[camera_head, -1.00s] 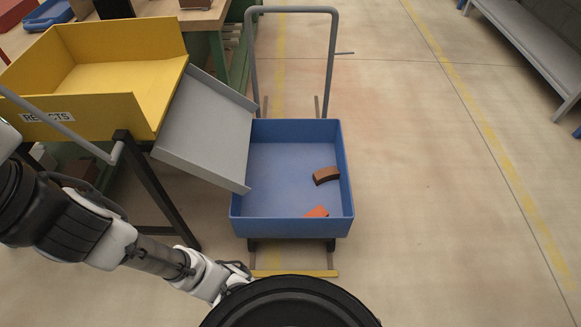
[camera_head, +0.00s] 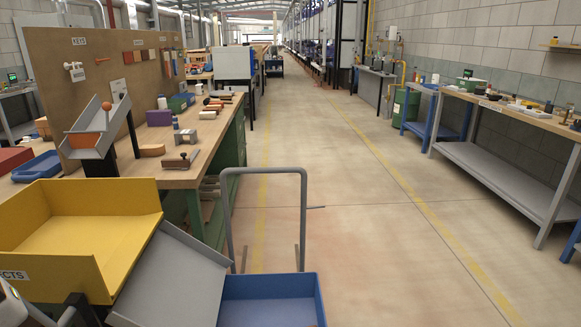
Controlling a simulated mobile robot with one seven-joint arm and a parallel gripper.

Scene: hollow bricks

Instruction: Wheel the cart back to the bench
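The cart (camera_head: 269,286) shows at the bottom centre: the back part of its blue tray and its grey tube handle (camera_head: 264,171) rising behind it. My gripper is out of view; only a bit of my arm shows at the bottom left corner.
A yellow rejects bin (camera_head: 90,208) and a grey chute (camera_head: 172,278) stand close at the cart's left. A yellow-lined aisle (camera_head: 335,190) lies open ahead. Another workbench (camera_head: 500,107) with a grey lower shelf stands at the right, near a green drum (camera_head: 405,104).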

